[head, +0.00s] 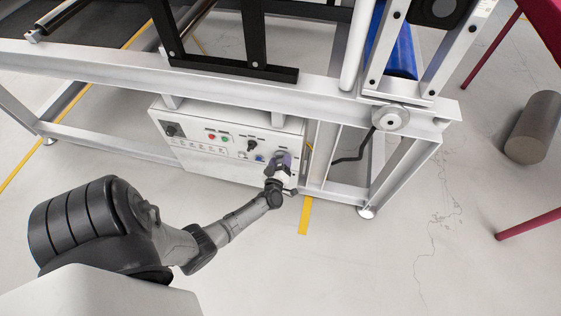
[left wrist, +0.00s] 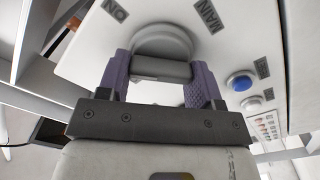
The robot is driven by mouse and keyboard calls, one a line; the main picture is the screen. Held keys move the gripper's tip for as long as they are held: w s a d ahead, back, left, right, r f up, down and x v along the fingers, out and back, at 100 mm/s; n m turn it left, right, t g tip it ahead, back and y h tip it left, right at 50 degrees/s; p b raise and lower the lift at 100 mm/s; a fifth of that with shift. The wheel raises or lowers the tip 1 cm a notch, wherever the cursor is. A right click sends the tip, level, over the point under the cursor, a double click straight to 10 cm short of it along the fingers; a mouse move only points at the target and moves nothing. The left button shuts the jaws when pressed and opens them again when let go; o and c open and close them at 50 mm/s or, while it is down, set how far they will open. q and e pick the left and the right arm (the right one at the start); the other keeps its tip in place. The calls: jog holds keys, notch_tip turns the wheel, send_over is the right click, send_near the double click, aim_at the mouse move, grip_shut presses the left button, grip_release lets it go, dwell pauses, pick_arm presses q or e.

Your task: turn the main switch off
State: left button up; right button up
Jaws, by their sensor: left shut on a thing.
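The main switch (left wrist: 160,68) is a grey round knob with a raised bar handle, on a white control panel (head: 205,158). In the left wrist view, labels reading "MAIN" and "ON" stand beside it, and the handle bar lies across the picture between my two purple fingers. My left gripper (head: 281,162) (left wrist: 160,80) is at the right end of the panel, shut on the switch with one finger on each side. In the head view the gripper hides the switch. My right gripper is not in view.
A blue button (left wrist: 240,82) and a white button (left wrist: 252,103) sit close to the switch. Red (head: 212,136) and green (head: 225,139) buttons and a black knob (head: 252,145) are farther left. A metal frame (head: 320,92) runs above the panel. A grey cylinder (head: 533,127) lies at right.

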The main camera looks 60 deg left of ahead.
pick_arm(q)
jog(key=n+b, duration=0.1)
jog(key=n, duration=0.4)
jog(key=shift+f+n, duration=0.15)
jog(key=shift+n, duration=0.15)
jog(key=n+b, duration=0.1)
jog(key=n, duration=0.2)
jog(key=shift+s+f, duration=0.1)
jog(key=shift+n, duration=1)
jog(key=o, duration=0.9)
jog(key=shift+p+v, duration=2)
jog(key=shift+v, duration=4.9)
